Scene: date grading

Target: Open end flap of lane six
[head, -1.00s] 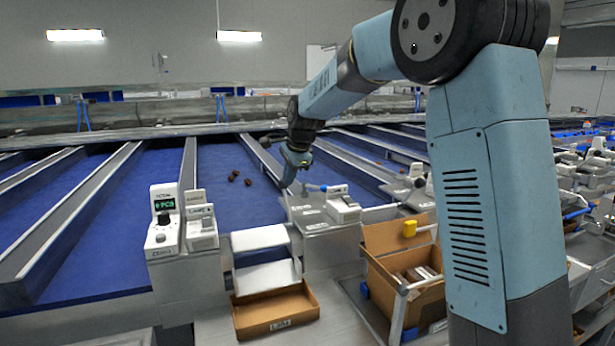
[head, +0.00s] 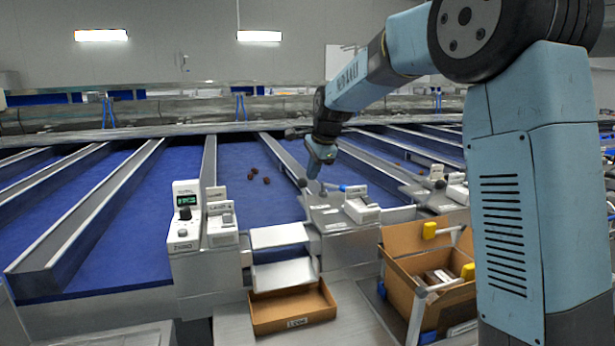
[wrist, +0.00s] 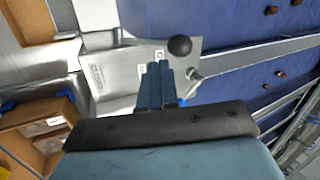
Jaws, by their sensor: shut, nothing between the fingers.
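My gripper (head: 314,184) has its fingers closed together with nothing between them. It hangs just above the steel end housing (head: 335,220) at the near end of a blue lane. In the wrist view my closed fingertips (wrist: 159,68) point at this housing (wrist: 120,72), over its small white labels. A dark ball knob (wrist: 180,46) stands just beyond the fingertips, to the right, and looks apart from them. A short grey post (wrist: 194,74) is beside it. Pale chute plates (head: 279,236) sit left of the housing. I cannot read a lane number or make out which part is the flap.
Dark dates (head: 258,177) lie on the blue lane (head: 238,205). A control box with a green display (head: 186,200) stands at left. An open cardboard tray (head: 292,308) lies under the chute. A larger carton (head: 428,290) stands on a frame at right, near my arm.

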